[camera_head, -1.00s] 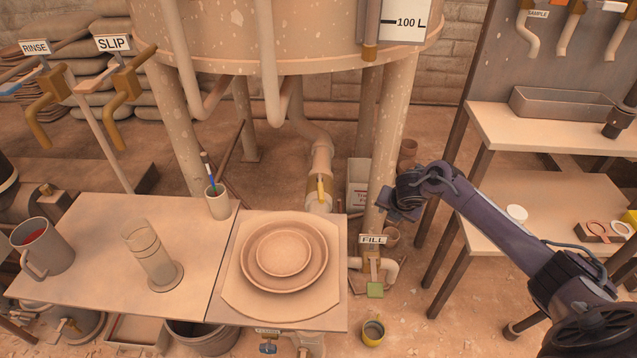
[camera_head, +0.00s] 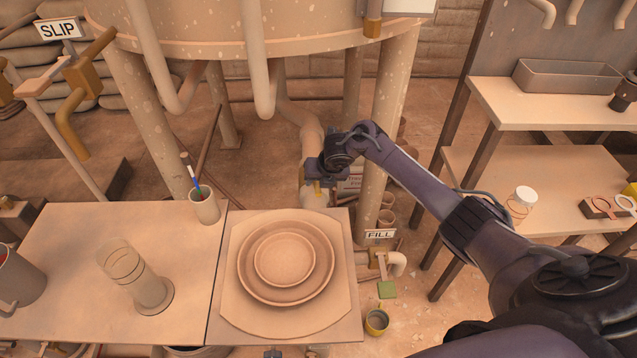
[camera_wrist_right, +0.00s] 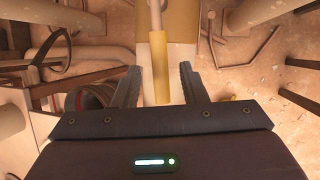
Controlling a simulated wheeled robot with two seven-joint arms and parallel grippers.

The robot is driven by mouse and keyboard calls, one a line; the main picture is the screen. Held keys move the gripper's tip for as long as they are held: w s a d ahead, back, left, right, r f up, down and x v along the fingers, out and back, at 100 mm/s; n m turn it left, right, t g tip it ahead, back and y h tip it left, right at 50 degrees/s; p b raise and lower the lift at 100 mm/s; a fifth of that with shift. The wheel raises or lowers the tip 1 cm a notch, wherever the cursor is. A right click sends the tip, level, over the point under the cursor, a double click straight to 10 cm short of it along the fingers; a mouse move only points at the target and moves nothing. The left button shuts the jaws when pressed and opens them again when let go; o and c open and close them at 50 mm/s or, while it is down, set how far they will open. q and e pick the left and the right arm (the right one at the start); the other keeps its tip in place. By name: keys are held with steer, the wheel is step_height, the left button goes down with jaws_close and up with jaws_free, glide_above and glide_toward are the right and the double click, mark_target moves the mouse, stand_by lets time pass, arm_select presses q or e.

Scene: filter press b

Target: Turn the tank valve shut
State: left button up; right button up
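The tank valve sits on the pale pipe under the big tank, with a yellow body and a yellow lever (camera_wrist_right: 161,75). In the right wrist view the lever lies lengthwise, in line with the pale pipe behind it. My right gripper (camera_head: 315,182) is at the valve in the head view and hides most of it. In the right wrist view my right gripper (camera_wrist_right: 160,86) is open, with one finger on each side of the lever and gaps showing. Whether either finger touches it I cannot tell. My left gripper is not in view.
The table (camera_head: 60,245) with a ringed plate (camera_head: 285,260), a glass cylinder (camera_head: 135,280) and a brush cup (camera_head: 204,207) stands in front of the valve. A tank leg (camera_head: 382,135) is close to my right forearm. A FILL tap (camera_head: 380,258) is low on the right.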

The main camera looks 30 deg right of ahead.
steer(key=shift+w+f, duration=0.1)
steer(key=shift+f, duration=0.15)
jaws_close()
steer(key=shift+d, duration=0.15)
